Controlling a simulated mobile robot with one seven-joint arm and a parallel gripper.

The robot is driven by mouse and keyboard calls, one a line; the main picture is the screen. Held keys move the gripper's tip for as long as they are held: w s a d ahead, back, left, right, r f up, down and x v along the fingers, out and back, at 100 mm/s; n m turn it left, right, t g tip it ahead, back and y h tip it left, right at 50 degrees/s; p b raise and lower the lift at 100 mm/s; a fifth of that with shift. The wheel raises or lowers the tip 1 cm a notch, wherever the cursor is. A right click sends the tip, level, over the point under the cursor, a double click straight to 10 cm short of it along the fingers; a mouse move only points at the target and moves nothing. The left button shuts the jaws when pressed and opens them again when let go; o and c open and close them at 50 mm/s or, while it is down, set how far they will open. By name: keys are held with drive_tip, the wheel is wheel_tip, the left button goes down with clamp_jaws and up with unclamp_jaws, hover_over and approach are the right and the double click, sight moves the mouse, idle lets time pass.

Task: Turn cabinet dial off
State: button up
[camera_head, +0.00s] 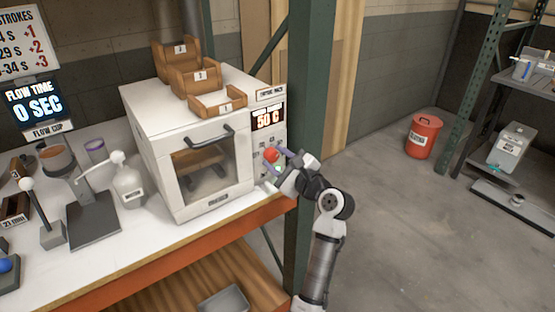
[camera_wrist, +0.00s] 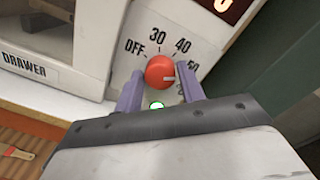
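The white cabinet (camera_head: 158,128) stands on the bench with a dark display (camera_head: 268,118) reading about 50 C. Its round red dial (camera_wrist: 160,70) is on the front panel (camera_head: 259,140) and also shows in the head view (camera_head: 271,155). The dial's pale mark points right, near 50, away from OFF at the upper left. My gripper (camera_wrist: 159,80) has its two purple fingers apart, one on each side of the dial. I cannot tell whether they touch it. A green light (camera_wrist: 156,105) glows just below the dial.
The cabinet's door handle (camera_head: 211,137) sticks out at the left. Wooden bins (camera_head: 218,103) sit on top. A red bucket (camera_head: 423,137) stands on the floor at the right.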

drive_tip(key=c, duration=0.6)
drive_tip(key=shift+o, duration=0.2)
